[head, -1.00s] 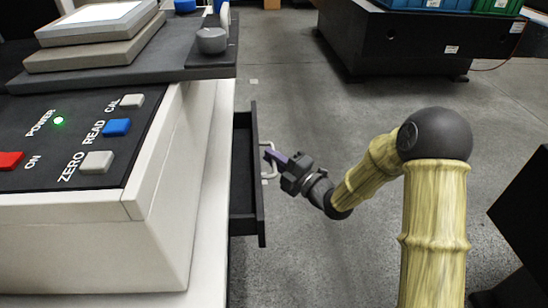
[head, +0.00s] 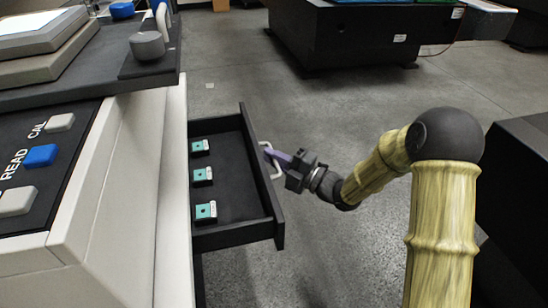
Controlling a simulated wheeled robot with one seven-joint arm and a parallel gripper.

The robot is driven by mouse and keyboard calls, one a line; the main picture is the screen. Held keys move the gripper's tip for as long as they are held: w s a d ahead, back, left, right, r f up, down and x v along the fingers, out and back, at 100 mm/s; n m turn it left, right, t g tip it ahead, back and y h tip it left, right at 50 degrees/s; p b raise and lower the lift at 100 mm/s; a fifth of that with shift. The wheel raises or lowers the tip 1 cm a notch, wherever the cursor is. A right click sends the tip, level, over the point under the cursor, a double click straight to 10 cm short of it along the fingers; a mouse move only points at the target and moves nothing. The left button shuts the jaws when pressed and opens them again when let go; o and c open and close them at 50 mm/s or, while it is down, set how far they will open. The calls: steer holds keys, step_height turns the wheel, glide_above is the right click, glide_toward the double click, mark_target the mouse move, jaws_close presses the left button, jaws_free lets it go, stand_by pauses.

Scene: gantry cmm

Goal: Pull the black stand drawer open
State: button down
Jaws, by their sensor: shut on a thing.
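The black stand drawer (head: 238,236) stands well out from the light stand, left of the picture's middle. Three small boxes with teal tops (head: 203,176) lie in a row inside it, along its left part. A pale bar handle (head: 277,172) is on the drawer's front face. My gripper (head: 273,155) reaches it from the right, and its purple fingers are shut on the handle. The fingertips are partly hidden at the handle.
A control panel with a blue READ button (head: 40,156) and pale buttons is on the left. A grey shelf (head: 95,75) overhangs behind it. A black cabinet (head: 350,40) stands at the back. Grey floor (head: 330,105) is clear between them.

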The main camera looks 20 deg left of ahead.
steer(key=c, duration=1.5)
jaws_free()
steer(key=p+v, duration=0.4)
steer(key=v, duration=1.3)
steer(key=shift+s+d+f, duration=0.1)
steer(key=shift+d+f, duration=0.05)
steer(key=shift+f, duration=0.05)
